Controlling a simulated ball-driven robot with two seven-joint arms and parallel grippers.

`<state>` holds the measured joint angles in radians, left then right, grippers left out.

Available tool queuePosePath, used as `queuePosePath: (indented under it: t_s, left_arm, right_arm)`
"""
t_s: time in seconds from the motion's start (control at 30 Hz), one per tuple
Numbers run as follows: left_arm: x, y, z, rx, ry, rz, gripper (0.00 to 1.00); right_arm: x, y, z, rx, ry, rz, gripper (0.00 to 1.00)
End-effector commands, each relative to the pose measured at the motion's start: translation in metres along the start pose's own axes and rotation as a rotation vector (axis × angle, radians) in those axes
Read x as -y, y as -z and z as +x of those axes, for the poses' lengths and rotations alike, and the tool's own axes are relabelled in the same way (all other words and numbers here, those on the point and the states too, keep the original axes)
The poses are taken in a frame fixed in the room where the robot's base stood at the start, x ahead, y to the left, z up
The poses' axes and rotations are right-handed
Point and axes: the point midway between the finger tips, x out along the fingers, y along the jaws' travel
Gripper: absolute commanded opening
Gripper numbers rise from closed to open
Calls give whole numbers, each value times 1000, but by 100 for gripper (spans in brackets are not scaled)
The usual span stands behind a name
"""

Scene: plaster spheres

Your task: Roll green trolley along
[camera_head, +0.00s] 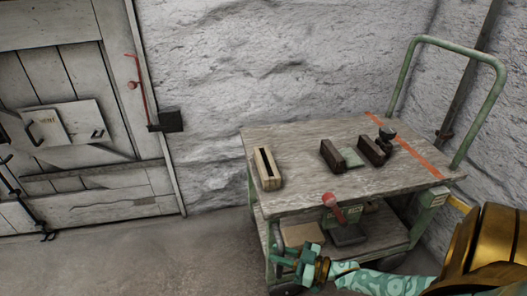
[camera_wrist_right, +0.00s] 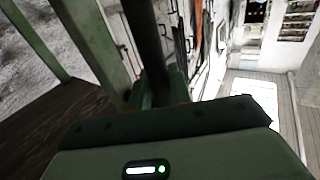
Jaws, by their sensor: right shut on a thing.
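The green trolley (camera_head: 300,145) stands by the rough wall, with a worn wooden top, a lower shelf and a tall green push handle at its right end. My right gripper (camera_head: 284,258) comes in from the lower right and is shut at the trolley's near left leg, below the top. In the right wrist view, the trolley's green frame (camera_wrist_right: 88,38) and dark wood show at left, and a dark upright bar runs down to my right gripper (camera_wrist_right: 158,92). The exact contact is partly hidden. My left gripper is not in view.
A pale slotted block (camera_head: 267,168), dark brown blocks (camera_head: 333,157) and a small dark object lie on the top. A red-knobbed lever (camera_head: 333,200) shows at the near side. A plank door (camera_head: 75,110) is at left. The floor (camera_head: 150,250) left of the trolley is clear.

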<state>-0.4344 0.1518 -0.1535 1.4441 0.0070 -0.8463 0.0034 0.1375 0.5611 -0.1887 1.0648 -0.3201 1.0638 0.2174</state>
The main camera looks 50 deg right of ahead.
Motion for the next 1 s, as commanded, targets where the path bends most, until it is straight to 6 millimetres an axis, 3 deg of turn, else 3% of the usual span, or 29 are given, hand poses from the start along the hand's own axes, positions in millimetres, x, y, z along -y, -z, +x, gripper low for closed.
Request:
queuePosePath:
  t_s: [0.2, 0.4, 0.97, 1.0]
  left_arm:
    - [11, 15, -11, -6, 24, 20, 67]
    - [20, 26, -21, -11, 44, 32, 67]
    - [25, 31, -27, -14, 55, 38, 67]
    - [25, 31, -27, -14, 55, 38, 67]
  right_arm:
    - [-22, -4, -36, 9, 1, -1, 0]
    - [-36, -3, -55, 6, 2, 0, 0]
    - [-43, -2, -66, 7, -1, 0, 0]
    - [-43, -2, -66, 7, -2, 0, 25]
